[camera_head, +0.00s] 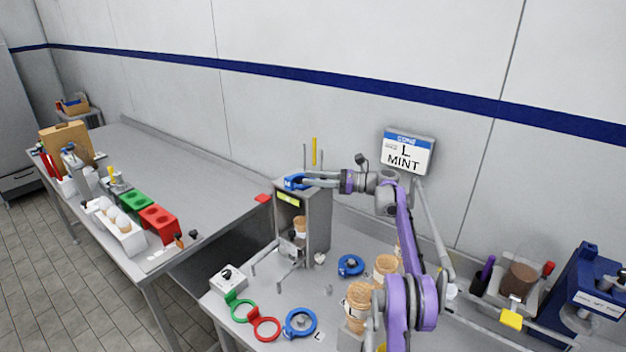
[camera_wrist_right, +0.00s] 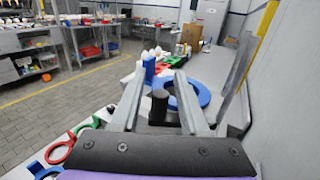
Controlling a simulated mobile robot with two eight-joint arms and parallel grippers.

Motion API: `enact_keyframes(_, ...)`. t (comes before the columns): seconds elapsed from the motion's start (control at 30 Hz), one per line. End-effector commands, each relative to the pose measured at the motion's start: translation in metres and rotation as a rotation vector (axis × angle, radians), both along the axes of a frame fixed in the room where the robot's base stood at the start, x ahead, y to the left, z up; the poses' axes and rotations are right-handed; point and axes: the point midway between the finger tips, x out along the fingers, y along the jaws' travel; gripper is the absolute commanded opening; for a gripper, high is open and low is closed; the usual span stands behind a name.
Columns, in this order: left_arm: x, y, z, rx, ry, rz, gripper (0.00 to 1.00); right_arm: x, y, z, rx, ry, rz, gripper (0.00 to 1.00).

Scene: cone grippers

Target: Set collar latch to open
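A grey dispenser cabinet (camera_head: 318,222) stands on the front counter with a blue collar (camera_head: 293,183) on its top. In the right wrist view the collar shows as a blue ring (camera_wrist_right: 201,92) with an upright blue tab (camera_wrist_right: 149,70) and a dark cylinder (camera_wrist_right: 158,106) beside it. My right gripper (camera_head: 306,181) is at the collar, level with the cabinet top. In the wrist view its fingers (camera_wrist_right: 160,72) are apart, with the tab and cylinder between them and a gap visible. Contact and the latch's setting cannot be told.
A sign (camera_head: 407,153) reading "L MINT" stands behind my right arm. Wafer cups (camera_head: 359,299), loose blue rings (camera_head: 300,322), a green ring (camera_head: 241,310) and a red ring (camera_head: 265,329) lie on the counter. Thin rods, one yellow (camera_head: 314,150), rise behind the cabinet.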

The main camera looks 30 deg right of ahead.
Motion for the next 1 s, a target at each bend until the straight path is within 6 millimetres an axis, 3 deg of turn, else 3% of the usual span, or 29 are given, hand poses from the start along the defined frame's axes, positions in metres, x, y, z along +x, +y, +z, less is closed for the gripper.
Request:
enact_keyframes(0.37, 0.0, 0.0, -0.001, 0.0, 0.001, 0.0, 0.5, -0.003, -0.004, -0.001, -0.001, 0.001, -0.001, 0.49)
enact_keyframes(0.8, -0.003, 0.0, -0.004, 0.0, 0.005, 0.0, 0.5, -0.052, -0.066, -0.001, -0.001, 0.001, -0.003, 0.49)
enact_keyframes(1.0, -0.001, 0.0, -0.002, 0.0, 0.003, 0.0, 0.5, -0.065, -0.082, 0.0, 0.0, 0.0, -0.002, 0.49)
